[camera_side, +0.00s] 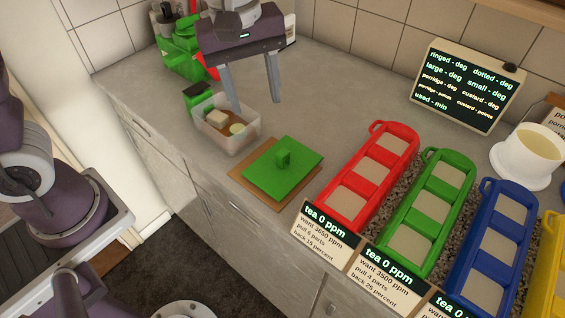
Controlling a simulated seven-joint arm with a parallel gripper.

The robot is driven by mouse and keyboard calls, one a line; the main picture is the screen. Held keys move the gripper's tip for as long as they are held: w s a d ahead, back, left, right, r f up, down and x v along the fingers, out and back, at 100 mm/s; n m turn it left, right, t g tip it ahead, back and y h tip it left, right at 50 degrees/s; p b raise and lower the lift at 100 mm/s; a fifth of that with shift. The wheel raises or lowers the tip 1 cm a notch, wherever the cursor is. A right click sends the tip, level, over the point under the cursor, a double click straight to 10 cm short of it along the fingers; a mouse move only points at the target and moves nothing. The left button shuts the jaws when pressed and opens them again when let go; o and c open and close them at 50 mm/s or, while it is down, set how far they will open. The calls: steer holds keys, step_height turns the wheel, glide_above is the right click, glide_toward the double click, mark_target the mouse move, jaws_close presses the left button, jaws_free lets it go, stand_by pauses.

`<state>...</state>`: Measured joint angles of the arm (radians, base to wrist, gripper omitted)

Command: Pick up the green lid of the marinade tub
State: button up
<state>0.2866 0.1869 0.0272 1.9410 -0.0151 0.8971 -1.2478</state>
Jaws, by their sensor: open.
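The marinade tub (240,146) is a clear box to the lid's upper left, uncovered, with pale and brown pieces inside. My gripper (256,106) points down above and behind the tub, its two grey fingers spread wide apart. It is empty and away from the lid. The fingertips appear near the tub's back edge; their exact height above it is hard to tell.
A small dark-topped green box (197,98) stands behind the tub. Red (340,200), green (410,246) and blue (470,262) three-slot holders stand to the lid's right, with tea signs in front. The counter (335,105) behind the lid is clear.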

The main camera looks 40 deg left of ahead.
mark_target(284, 153)
steer(key=w+d+f+n, duration=0.1)
steer(key=f, duration=0.1)
steer(key=w+d+f+n+g, duration=0.1)
steer(key=f, duration=0.1)
steer(key=w+d+f+n, duration=0.1)
steer(key=d+f, duration=0.1)
steer(key=shift+w+f+n, duration=0.1)
steer(key=shift+f+n, duration=0.2)
steer(key=shift+f, duration=0.1)
steer(key=f, duration=0.6)
steer(key=shift+w+a+f, duration=0.15)
steer(key=shift+a+f, duration=0.15)
steer(key=shift+f, duration=0.1)
jaws_close()
